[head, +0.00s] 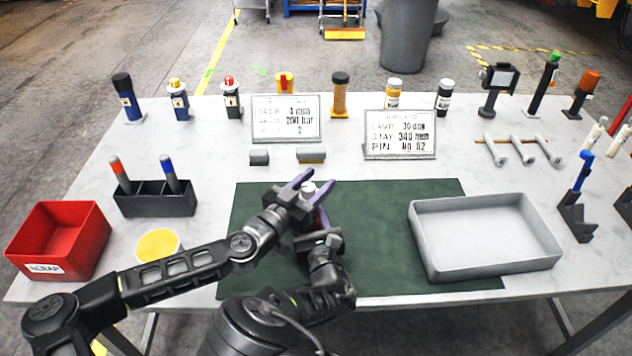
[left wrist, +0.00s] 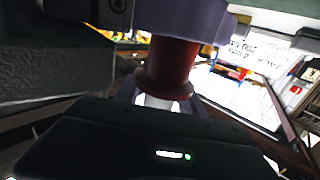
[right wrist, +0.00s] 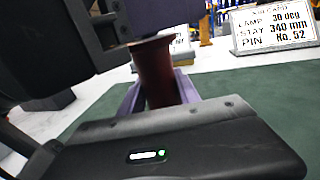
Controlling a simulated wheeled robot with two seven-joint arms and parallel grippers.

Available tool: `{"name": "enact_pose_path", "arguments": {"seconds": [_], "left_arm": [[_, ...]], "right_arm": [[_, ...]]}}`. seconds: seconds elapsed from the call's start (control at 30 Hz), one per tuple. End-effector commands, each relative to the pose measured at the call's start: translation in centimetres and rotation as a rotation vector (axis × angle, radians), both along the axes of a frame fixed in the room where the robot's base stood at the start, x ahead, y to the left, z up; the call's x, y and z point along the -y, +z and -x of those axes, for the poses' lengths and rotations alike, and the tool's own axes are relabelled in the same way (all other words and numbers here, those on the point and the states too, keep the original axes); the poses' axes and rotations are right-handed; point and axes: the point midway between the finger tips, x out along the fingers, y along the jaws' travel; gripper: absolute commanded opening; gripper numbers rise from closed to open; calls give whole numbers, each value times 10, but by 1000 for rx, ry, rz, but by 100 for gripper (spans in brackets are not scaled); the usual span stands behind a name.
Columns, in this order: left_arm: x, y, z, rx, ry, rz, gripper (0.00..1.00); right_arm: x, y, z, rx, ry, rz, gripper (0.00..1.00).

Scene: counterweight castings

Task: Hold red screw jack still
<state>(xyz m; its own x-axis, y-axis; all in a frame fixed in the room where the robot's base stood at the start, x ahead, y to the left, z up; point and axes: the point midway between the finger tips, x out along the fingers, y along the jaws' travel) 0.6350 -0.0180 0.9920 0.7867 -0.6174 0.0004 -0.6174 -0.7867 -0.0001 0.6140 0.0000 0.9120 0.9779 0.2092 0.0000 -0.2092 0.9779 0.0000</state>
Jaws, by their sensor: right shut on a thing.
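The red screw jack stands upright over the green mat (head: 395,225). The jack's foot is hidden.
A grey tray (head: 425,240) lies right of my grippers. Two sign cards (head: 285,137) (head: 400,155) stand behind.

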Motion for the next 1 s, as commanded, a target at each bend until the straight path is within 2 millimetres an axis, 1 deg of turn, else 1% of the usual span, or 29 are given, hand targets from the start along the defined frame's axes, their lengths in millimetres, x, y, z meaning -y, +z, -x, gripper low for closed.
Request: {"name": "enact_pose_path", "arguments": {"seconds": [0.03,0.07,0.53,1.0], "left_arm": [[0,0,0,0,0,0,42],[0,0,0,0,0,0,39],[0,0,0,0,0,0,1],[0,1,0,4,-28,3,0]], "right_arm": [[-1,0,0,1,2,-1,0],[-1,0,0,1,2,-1,0],[-1,0,0,1,2,-1,0],[-1,0,0,0,2,-1,0]]}}
